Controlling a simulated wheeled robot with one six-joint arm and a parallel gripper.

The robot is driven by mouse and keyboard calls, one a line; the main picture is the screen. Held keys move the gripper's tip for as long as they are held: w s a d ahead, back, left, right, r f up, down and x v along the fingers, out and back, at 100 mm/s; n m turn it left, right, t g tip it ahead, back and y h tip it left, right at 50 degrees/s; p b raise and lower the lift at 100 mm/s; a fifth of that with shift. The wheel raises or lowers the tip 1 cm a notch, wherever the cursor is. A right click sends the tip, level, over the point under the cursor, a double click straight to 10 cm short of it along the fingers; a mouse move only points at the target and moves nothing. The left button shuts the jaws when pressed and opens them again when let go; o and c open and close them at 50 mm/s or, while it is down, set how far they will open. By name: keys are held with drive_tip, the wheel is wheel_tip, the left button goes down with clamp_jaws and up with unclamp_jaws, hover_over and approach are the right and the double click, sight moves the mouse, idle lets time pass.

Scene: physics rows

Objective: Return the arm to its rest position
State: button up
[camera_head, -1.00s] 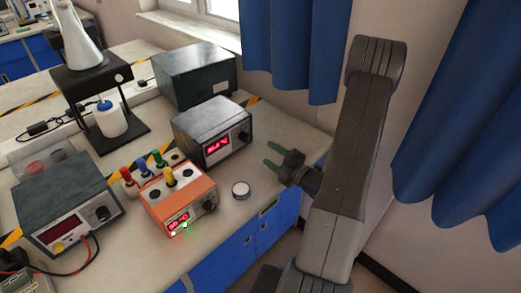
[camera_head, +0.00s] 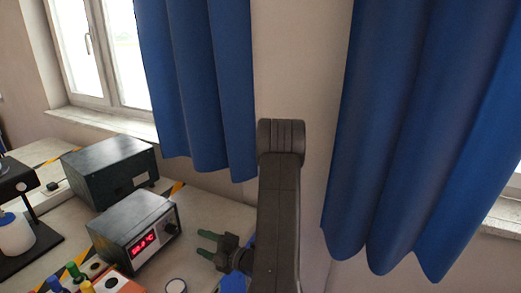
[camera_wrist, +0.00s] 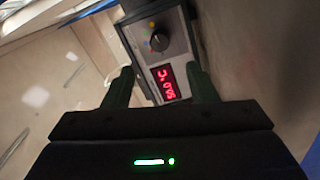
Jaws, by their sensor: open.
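My gripper (camera_head: 207,245) is at the end of my arm, at the right end of the bench in the head view. Its two green fingers are apart with nothing between them. In the wrist view my gripper (camera_wrist: 160,85) is also open, and the grey instrument with a red display (camera_wrist: 165,60) shows beyond the fingers. In the head view that instrument (camera_head: 133,225) stands on the bench to the left of my gripper, apart from it.
A larger dark box (camera_head: 110,170) stands behind the instrument. An orange unit (camera_head: 118,284) with coloured plugs and a small round white-topped object (camera_head: 176,286) are at the bottom edge. Blue curtains (camera_head: 205,90) hang behind my arm. A bottle (camera_head: 14,233) stands at left.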

sight(175, 230)
drive_tip(key=p+x, duration=0.1)
drive_tip(key=x, duration=1)
drive_tip(key=shift+a+r+p, duration=0.1)
drive_tip(key=shift+p, duration=0.2)
